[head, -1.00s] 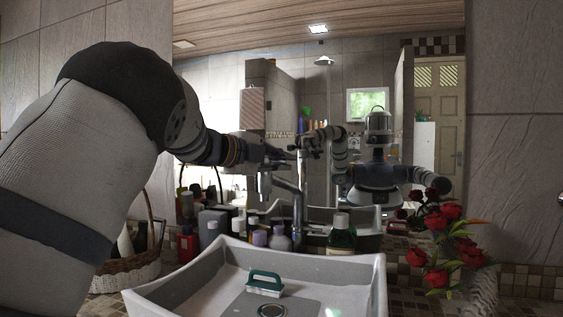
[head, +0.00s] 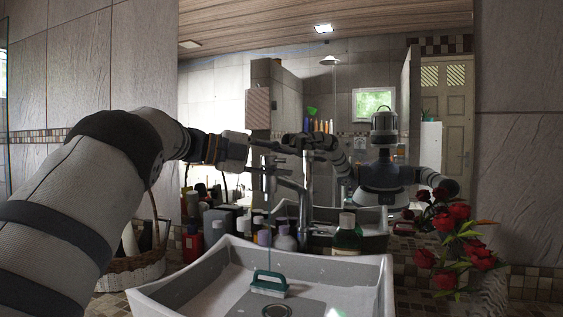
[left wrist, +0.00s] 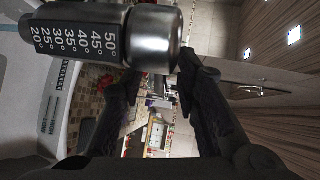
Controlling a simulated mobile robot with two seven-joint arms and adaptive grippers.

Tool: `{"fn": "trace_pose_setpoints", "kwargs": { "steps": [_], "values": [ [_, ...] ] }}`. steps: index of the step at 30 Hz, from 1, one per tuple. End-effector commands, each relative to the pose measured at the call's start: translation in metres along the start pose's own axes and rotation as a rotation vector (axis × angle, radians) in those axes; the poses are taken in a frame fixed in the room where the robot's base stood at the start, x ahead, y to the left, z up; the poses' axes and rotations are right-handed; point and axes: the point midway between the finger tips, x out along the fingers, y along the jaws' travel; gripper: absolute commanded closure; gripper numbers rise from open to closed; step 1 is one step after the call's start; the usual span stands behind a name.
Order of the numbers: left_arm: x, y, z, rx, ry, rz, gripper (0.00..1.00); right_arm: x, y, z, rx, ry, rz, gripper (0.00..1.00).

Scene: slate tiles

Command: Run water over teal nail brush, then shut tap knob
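The teal nail brush (head: 268,283) lies in the white basin (head: 200,277), behind the drain, in the head view. The tap (head: 302,205) rises behind the basin. A thin pale vertical line, seemingly water, drops from it above the brush. My left gripper (head: 268,150) is at the top of the tap. The exact contact is partly hidden. My right gripper is not directly in view.
Several bottles (head: 285,238) crowd behind the basin, with a green one (head: 347,238) to the right. A wicker basket (head: 135,272) stands at left and red roses (head: 455,225) at right. A large mirror behind reflects the room and me.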

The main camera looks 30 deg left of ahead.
Motion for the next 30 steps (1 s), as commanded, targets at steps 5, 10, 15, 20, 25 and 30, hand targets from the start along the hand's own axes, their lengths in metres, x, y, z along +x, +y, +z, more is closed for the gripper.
{"fn": "trace_pose_setpoints", "kwargs": {
  "steps": [5, 10, 15, 20, 25, 30],
  "values": [
    [-0.003, 0.000, 0.000, 0.000, 0.001, 0.000, 0.71, 0.000, 0.000, 0.000, 0.000, 0.000, 0.000, 0.60],
    [-0.039, -0.001, 0.001, -0.001, -0.002, -0.003, 0.71, 0.000, 0.000, 0.000, 0.000, 0.000, 0.000, 0.60],
    [-0.085, -0.001, 0.001, -0.001, -0.002, -0.003, 0.71, 0.000, 0.000, 0.000, 0.000, 0.000, 0.000, 0.60],
    [-0.112, 0.000, 0.001, -0.001, 0.000, -0.001, 0.71, 0.000, 0.000, 0.000, 0.000, 0.000, 0.000, 0.60],
    [-0.121, 0.000, 0.001, 0.000, 0.000, 0.000, 0.71, 0.000, 0.000, 0.000, 0.000, 0.000, 0.000, 0.60],
    [-0.120, 0.000, 0.001, 0.000, 0.000, 0.000, 0.71, 0.000, 0.000, 0.000, 0.000, 0.000, 0.000, 0.60]
  ]
}}
